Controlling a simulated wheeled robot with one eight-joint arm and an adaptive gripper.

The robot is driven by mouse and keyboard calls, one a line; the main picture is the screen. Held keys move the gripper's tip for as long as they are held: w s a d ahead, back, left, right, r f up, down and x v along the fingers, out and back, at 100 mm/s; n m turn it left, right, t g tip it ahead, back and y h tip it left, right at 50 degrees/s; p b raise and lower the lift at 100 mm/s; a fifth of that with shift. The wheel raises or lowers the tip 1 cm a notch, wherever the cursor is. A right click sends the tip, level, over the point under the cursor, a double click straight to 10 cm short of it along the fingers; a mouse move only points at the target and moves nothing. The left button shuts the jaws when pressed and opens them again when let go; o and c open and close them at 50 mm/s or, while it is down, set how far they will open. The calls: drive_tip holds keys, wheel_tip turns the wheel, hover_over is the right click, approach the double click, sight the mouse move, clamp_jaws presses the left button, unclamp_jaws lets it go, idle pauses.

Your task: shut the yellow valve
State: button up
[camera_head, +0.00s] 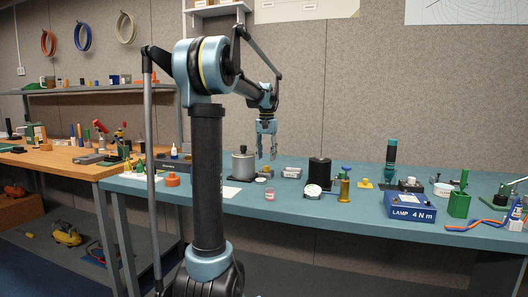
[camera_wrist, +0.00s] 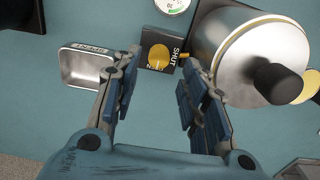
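The yellow valve (camera_wrist: 158,56) shows in the wrist view as a round yellow piece on a small dark block. The word SHUT is printed at the block's right side. I cannot tell which way the valve is turned. In the head view I cannot make it out clearly. My gripper (camera_wrist: 157,90) is open and empty, its fingers spread either side of the block in the wrist view. In the head view my gripper (camera_head: 267,157) points down above the blue bench, between the silver drum (camera_head: 243,166) and a small metal tin (camera_head: 291,172). I see no contact with the valve.
In the wrist view the silver drum (camera_wrist: 235,50) with a black knob stands close to the right finger. The open tin (camera_wrist: 86,69) lies left. A black cylinder (camera_head: 319,172) stands farther right in the head view.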

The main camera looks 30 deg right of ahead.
sight(266, 168)
drive_tip(key=shift+f, duration=2.1)
drive_tip(key=shift+c, duration=0.2)
drive_tip(key=c, duration=0.8)
